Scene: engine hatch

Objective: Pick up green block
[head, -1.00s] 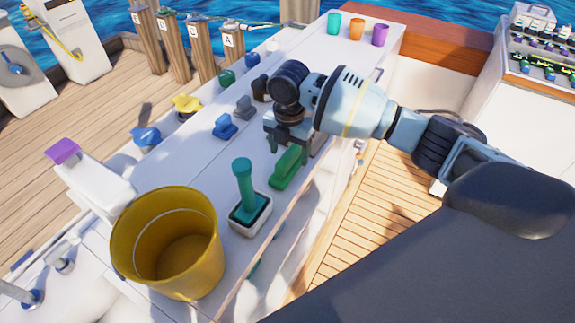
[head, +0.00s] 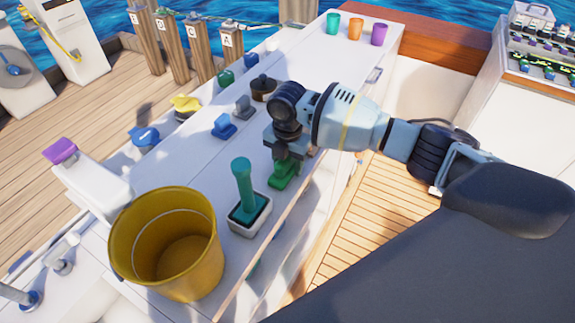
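The green block (head: 284,173) lies on the white counter, just behind and to the right of a teal-green upright handle in a white-rimmed base. My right gripper (head: 289,155) points down directly over the block and hides its far part. Its fingers come down around or just above the block; whether they touch it, and how far apart they are, I cannot tell. My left gripper is not in the head view.
The upright handle (head: 244,190) stands close to the gripper's left. A yellow bucket (head: 125,255) stands at the front left. Blue (head: 223,127) and grey (head: 243,108) pieces lie behind. Three cups, including an orange one (head: 355,29), stand at the far end.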

